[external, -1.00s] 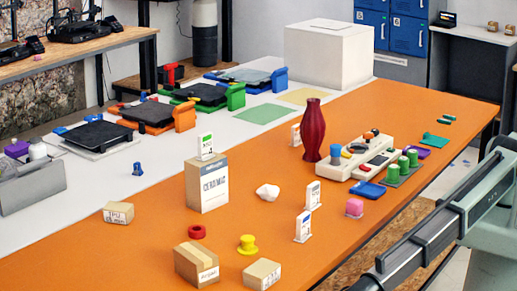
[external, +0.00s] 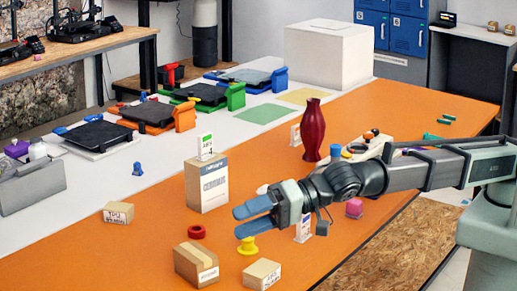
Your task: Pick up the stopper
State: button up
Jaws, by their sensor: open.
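A small yellow piece (external: 247,246), shaped like a stopper with a round flange, stands on the orange tabletop near the front boxes. My gripper (external: 240,222) is open, its blue-grey fingers pointing left. In the picture they are just above the yellow piece, and the lower finger comes close to its top. I cannot tell the exact height or whether they touch. No thing shows between the fingers. A small blue piece (external: 137,169) stands on the white strip at the left; its exact kind is unclear.
A tall carton (external: 207,185) and a red vase (external: 313,130) stand behind. A white card stand (external: 303,229) is beside my gripper.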

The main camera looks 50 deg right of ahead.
jog(key=w+d+r+m+h, duration=0.1)
jog(key=w+d+m+h, duration=0.3)
jog(key=w, duration=0.4)
jog(key=m+g+h, duration=0.8)
jog(key=m+h, duration=0.1)
jog(key=m, duration=0.5)
send_over(248, 239)
jog(key=w, duration=0.1)
notch_tip(248, 239, down, 14)
notch_tip(248, 239, down, 8)
jog(key=shift+w+d+r, duration=0.1)
jog(key=shift+r, duration=0.05)
jog(key=shift+d+f, duration=0.15)
jog(key=shift+f, duration=0.55)
jog(key=shift+s+d+f, duration=0.1)
jog(key=shift+s+f, duration=0.05)
jog(key=shift+f, duration=0.8)
jog(key=shift+s+f, duration=0.1)
jog(key=shift+f, duration=0.85)
jog(key=shift+c, duration=0.4)
